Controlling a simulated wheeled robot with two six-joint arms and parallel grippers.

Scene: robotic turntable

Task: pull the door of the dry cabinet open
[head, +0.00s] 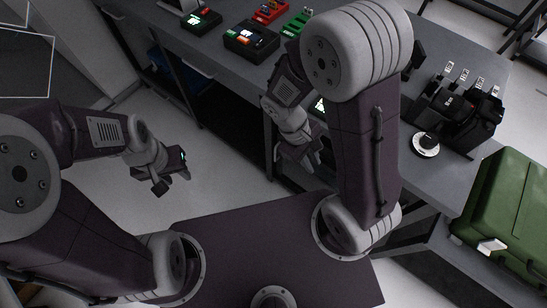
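No dry cabinet door or handle can be made out with certainty. A dark grey panel with thin pale outlines (25,68) is cut off at the upper left edge, and I cannot tell if it is part of the cabinet. My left gripper (172,178) hangs over the floor at the left, to the right of that panel and apart from it. Its fingers look spread and hold nothing that I can see. My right gripper (302,157) points down beside the table's front edge. My arm partly hides it, and its finger gap is unclear.
A long dark table (222,65) runs from the top to the right. It bears red (271,11) and green (298,22) trays, dark bins (251,40) and a black device (455,112). A green case (510,215) stands at the right. Floor (225,150) is clear between my arms.

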